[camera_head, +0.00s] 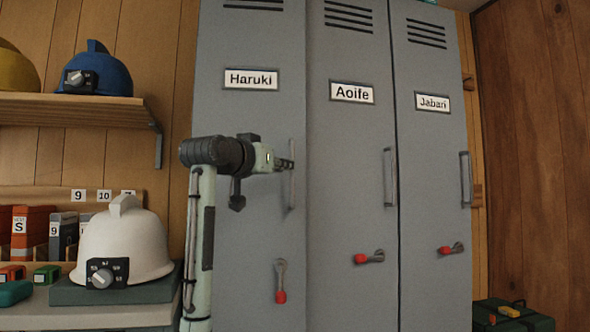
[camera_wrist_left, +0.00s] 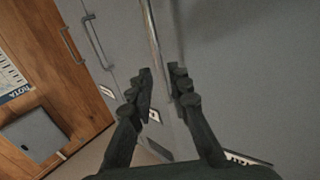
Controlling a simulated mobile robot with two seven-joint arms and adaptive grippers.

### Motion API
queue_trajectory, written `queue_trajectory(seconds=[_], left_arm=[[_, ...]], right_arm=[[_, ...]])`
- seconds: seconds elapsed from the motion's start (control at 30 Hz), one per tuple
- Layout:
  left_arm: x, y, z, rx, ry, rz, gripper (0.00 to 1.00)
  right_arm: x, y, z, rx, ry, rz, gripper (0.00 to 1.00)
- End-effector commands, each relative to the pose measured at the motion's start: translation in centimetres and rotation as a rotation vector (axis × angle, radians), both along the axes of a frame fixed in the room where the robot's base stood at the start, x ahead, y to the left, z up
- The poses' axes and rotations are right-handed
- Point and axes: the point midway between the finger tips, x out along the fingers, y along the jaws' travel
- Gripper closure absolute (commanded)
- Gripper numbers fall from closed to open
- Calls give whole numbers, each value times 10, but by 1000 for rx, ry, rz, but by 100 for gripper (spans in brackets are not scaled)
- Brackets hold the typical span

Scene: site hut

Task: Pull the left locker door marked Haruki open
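The grey Haruki locker door (camera_head: 240,120) is on the left of the locker row and looks shut. Its latch lever (camera_head: 281,280) hangs straight down, red tip lowest. Its upright handle (camera_head: 292,190) is partly hidden by my left gripper (camera_head: 286,163), which reaches it from the left at its upper part. In the left wrist view the handle bar (camera_wrist_left: 152,30) runs down into the gap between the two dark fingers of the left gripper (camera_wrist_left: 160,80). The fingers stand apart on either side of the bar, with some gap showing. My right gripper is out of view.
The Aoife door (camera_head: 350,160) and Jabari door (camera_head: 430,150) look shut, their red-tipped levers lying sideways. Left are a shelf (camera_head: 70,108) with a blue helmet (camera_head: 105,72) and a bench with a white helmet (camera_head: 125,240). A dark green case (camera_head: 510,318) sits low right.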

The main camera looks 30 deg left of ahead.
Motion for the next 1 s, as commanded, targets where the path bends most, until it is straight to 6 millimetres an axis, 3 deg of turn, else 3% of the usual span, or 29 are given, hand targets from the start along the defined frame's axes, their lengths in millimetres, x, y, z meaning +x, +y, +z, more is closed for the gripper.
queue_trajectory(seconds=[0.2,0.4,0.67,0.83,1.0], left_arm=[[36,4,0,-2,4,-2,82],[52,6,0,-1,1,-2,82],[54,7,0,0,0,-2,82],[53,7,0,0,1,-2,100],[53,7,0,0,1,-2,100]], right_arm=[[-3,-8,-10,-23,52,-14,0],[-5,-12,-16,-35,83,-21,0],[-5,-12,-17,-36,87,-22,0],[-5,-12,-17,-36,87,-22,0],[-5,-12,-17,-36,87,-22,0]])
